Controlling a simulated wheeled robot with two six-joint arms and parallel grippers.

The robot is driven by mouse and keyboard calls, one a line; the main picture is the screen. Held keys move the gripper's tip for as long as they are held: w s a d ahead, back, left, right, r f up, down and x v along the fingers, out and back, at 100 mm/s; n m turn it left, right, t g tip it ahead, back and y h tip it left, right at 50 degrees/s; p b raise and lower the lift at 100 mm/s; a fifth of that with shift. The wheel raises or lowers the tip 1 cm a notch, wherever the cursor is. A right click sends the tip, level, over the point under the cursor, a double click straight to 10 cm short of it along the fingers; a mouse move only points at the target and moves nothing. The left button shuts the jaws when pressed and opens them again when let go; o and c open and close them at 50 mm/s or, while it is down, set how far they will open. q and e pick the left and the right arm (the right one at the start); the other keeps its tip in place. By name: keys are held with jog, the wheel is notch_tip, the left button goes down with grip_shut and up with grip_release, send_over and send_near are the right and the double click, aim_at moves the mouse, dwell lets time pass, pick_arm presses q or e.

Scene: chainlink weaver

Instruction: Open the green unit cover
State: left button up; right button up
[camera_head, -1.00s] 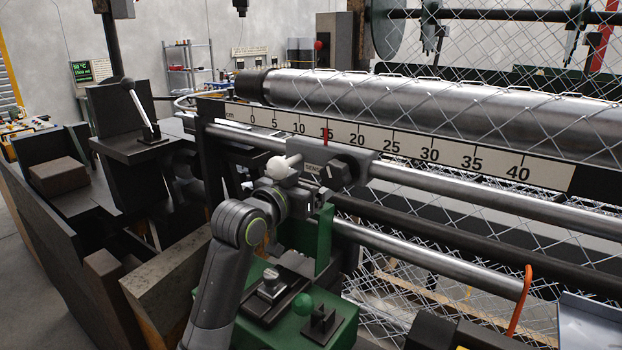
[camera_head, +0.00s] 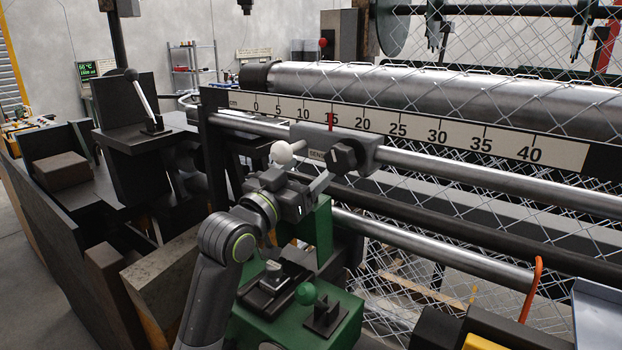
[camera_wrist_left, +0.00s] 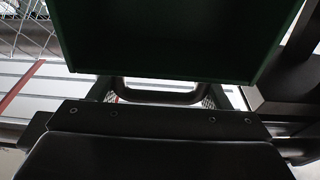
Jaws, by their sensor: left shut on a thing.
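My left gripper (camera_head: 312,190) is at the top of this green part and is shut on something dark. In the left wrist view, a dark U-shaped handle (camera_wrist_left: 155,97) lies just ahead of the gripper, below a dark green box-like face (camera_wrist_left: 155,40). The fingertips' contact is hard to see. My right gripper is not in view.
A sensor carriage (camera_head: 350,153) sits close behind the gripper on a steel rail, with a white ball knob (camera_head: 282,152) beside it. A scale bar (camera_head: 410,130), a roller (camera_head: 450,95) and wire mesh lie beyond. An orange hook (camera_head: 531,290) hangs at right.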

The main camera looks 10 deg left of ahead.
pick_arm(q)
jog(key=shift+r, duration=0.1)
jog(key=o, duration=1.1)
jog(key=shift+a, duration=0.1)
jog(key=shift+s+a+f, duration=0.1)
jog(key=shift+s+f, duration=0.15)
jog(key=shift+s, duration=0.1)
jog(key=p+v, duration=0.6)
jog(key=v, duration=1)
jog(key=shift+s+a+r+p, duration=0.2)
jog(key=shift+s+p, duration=0.1)
jog(key=shift+p, duration=0.1)
jog(key=shift+f, duration=0.1)
